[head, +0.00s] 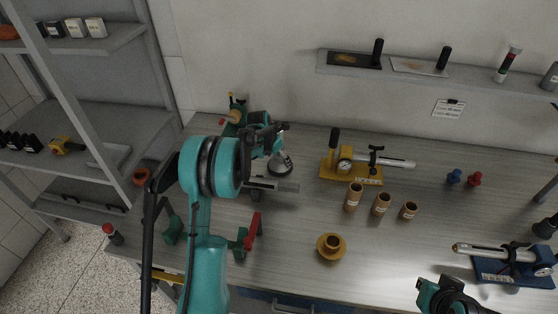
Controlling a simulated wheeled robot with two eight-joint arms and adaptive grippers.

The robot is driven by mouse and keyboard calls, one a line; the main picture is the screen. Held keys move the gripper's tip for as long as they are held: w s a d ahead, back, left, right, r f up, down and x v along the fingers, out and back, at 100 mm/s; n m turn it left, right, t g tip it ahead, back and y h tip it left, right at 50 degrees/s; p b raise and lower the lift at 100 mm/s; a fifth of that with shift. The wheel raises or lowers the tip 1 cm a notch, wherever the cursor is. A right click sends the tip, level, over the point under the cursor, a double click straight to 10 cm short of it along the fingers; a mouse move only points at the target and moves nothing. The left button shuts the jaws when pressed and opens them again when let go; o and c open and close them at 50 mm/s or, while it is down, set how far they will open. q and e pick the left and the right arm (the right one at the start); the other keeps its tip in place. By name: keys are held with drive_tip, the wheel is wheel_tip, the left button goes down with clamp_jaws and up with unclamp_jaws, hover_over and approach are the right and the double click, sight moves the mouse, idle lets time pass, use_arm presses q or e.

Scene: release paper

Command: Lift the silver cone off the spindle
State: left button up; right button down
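The silver cone (281,164) is small and grey, with a darker top. It shows at the back left of the workbench, just right of my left wrist. My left gripper (279,137) is black and teal and is at the cone's upper end. Its fingers are small and partly hidden by the wrist, so I cannot tell whether they are open or touch the cone. The spindle is not clearly visible; a grey metal bar (272,184) lies just below the cone. My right gripper (449,298) shows partly at the bottom edge, its finger state unclear.
A yellow gauge fixture (352,172), several brown cylinders and a yellow flanged ring (331,246) are right of the cone. A blue fixture (510,270) is at the right. A red-handled green clamp (252,232) stands near my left arm. The bench's front middle is mostly clear.

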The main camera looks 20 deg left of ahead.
use_arm(q)
drive_tip(key=c, duration=0.9)
drive_tip(key=shift+c, duration=0.2)
drive_tip(key=shift+r, duration=0.1)
drive_tip(key=shift+r+p, duration=0.3)
drive_tip(key=shift+r, duration=0.15)
drive_tip(key=c, duration=0.5)
drive_tip(key=shift+r, duration=0.25)
clamp_jaws()
drive_tip(key=shift+r+p, duration=1.75)
drive_tip(key=shift+r, duration=1.05)
drive_tip(key=shift+r, duration=0.1)
drive_tip(key=shift+s+d+r+p, duration=0.1)
drive_tip(key=shift+r+p, duration=2)
drive_tip(key=shift+r, duration=1.25)
